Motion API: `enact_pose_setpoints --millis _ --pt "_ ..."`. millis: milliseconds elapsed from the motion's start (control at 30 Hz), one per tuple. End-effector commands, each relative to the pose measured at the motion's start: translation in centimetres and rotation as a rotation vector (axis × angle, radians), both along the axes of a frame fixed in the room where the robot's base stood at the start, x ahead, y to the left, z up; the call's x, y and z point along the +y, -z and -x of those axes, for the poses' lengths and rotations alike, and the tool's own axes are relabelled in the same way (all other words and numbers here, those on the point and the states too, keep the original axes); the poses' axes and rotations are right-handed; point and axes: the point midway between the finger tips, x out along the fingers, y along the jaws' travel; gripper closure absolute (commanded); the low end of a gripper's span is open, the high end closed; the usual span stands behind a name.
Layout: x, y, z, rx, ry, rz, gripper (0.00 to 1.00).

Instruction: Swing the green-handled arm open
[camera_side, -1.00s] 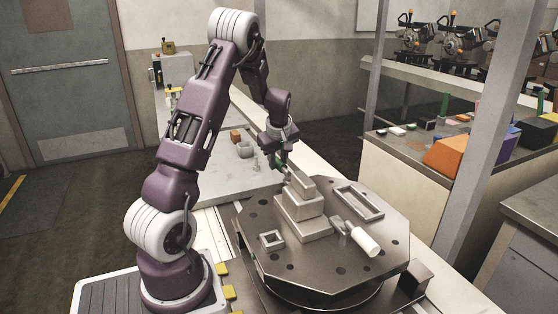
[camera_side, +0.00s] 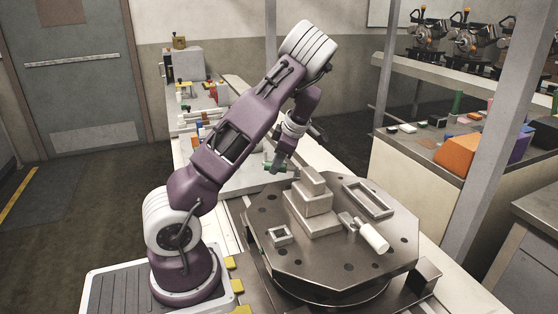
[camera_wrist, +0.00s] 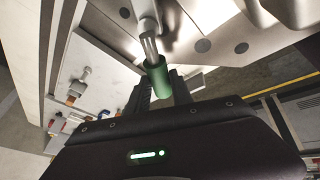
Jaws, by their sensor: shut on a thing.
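The green handle (camera_wrist: 158,80) is a short cylinder on the end of a grey metal arm (camera_wrist: 150,46), seen at the top middle of the wrist view. My gripper (camera_wrist: 161,88) is shut on the handle, with one dark finger on each side of it. In the side view the green handle (camera_side: 277,166) shows at my gripper, just behind and left of the stacked grey blocks (camera_side: 311,217). The grey arm sits at the top of that stack, mostly end-on in the side view. The stack stands on the octagonal grey turntable plate (camera_side: 290,268).
A white-capped lever (camera_side: 374,237), a rectangular frame (camera_side: 368,199) and a small square socket (camera_side: 280,235) sit on the plate. A grey post (camera_side: 500,130) stands at the right. Small items lie on the bench behind.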

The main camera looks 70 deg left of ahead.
Motion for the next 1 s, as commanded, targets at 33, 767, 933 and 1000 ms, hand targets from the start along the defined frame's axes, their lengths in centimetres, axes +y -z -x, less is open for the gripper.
enact_pose_setpoints --millis 33,767,933,1000 --pt "-0.3 0.0 0.0 0.000 -0.037 0.000 1.00" --pt "-2.7 0.1 0.7 -0.002 -0.437 0.002 1.00" --pt "-2.8 0.0 0.7 -0.003 -0.454 0.003 1.00" --pt "-2.8 0.1 0.8 -0.002 -0.458 0.003 1.00"
